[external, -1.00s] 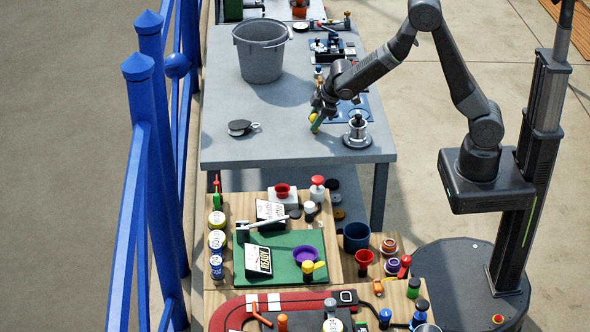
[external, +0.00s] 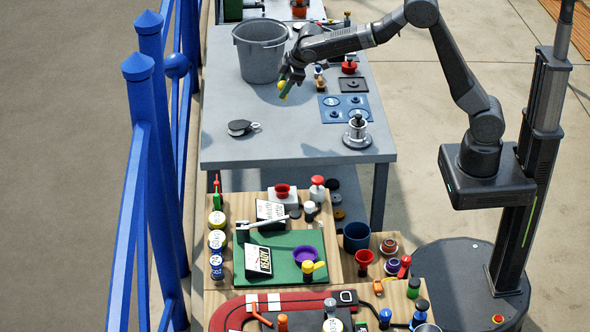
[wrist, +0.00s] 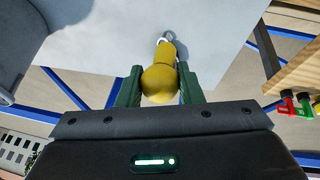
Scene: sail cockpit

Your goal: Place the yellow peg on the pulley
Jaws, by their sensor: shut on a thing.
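The yellow peg (external: 282,84) is held in my gripper (external: 287,82), above the grey table and in front of the bucket. In the wrist view the peg (wrist: 160,82) has a round knob and a narrower shaft, and it sits between the two green fingers of my gripper (wrist: 160,88). The pulley (external: 240,127), a dark rounded block with a metal shackle, lies on the table to the left of and nearer than the gripper. The peg is apart from it. In the wrist view a small metal ring shows just past the peg's end; the rest there is hidden.
A grey bucket (external: 262,62) stands behind the gripper. A blue plate with round recesses (external: 346,108) and a metal winch (external: 357,132) are on the right of the grey table (external: 285,150). The table between pulley and winch is clear. A blue railing (external: 150,150) runs along the left.

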